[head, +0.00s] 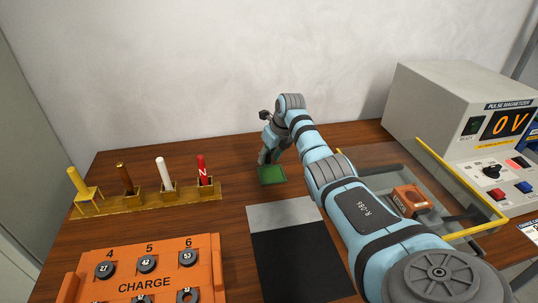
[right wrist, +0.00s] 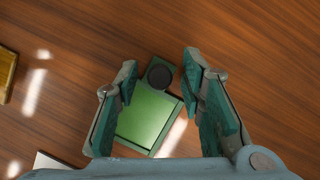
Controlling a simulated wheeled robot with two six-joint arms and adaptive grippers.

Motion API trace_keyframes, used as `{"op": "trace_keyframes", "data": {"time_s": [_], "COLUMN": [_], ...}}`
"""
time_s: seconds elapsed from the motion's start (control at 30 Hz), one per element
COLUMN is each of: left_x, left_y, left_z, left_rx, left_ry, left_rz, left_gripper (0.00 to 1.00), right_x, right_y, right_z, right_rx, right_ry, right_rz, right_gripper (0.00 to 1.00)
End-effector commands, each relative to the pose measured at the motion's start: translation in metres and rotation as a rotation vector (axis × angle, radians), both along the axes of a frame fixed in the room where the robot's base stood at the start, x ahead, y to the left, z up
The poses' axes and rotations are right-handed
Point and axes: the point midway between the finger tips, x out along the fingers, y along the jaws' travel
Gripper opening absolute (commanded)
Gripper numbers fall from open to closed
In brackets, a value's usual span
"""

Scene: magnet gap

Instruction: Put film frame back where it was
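The film frame appears to be the flat green square (head: 271,175) lying on the wooden table in the head view, just in front of my right gripper (head: 266,156). In the right wrist view the film frame (right wrist: 146,117) has a light green panel with a dark round knob (right wrist: 160,74) at its far edge. My right gripper (right wrist: 160,65) is open in that view. Its fingers stand on either side of the knob, with visible gaps. I cannot tell how high they are above it. My left gripper is not in view.
A brass rack (head: 148,200) with upright rods stands at left. An orange charge tray (head: 150,265) is at the front, beside a grey and black mat (head: 290,250). A pulse magnetizer (head: 455,110) and a yellow-railed clear guard (head: 455,175) are at right.

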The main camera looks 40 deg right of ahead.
Motion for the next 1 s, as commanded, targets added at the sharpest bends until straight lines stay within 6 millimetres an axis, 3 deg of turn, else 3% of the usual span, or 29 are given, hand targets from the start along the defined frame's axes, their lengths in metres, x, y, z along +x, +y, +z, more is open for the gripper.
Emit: {"op": "trace_keyframes", "data": {"time_s": [0.27, 0.5, 0.7, 0.83, 1.0], "left_x": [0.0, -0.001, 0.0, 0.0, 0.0], "left_y": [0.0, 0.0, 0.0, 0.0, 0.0], "left_z": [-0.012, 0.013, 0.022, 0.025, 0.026], "left_rx": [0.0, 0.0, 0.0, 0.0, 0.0], "left_ry": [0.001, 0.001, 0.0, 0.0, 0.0], "left_rz": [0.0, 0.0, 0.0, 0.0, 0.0], "left_gripper": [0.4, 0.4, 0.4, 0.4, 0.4], "right_x": [0.0, -0.022, -0.043, -0.051, -0.055], "right_y": [0.0, -0.001, 0.001, 0.001, 0.002], "right_z": [-0.003, 0.059, 0.108, 0.126, 0.134], "right_rx": [-0.001, -0.005, -0.002, 0.0, 0.0], "right_ry": [-0.002, -0.004, -0.003, -0.002, 0.0], "right_rz": [0.0, 0.0, 0.0, 0.0, 0.0], "right_gripper": [0.36, 0.36, 0.36, 0.36, 0.36]}}
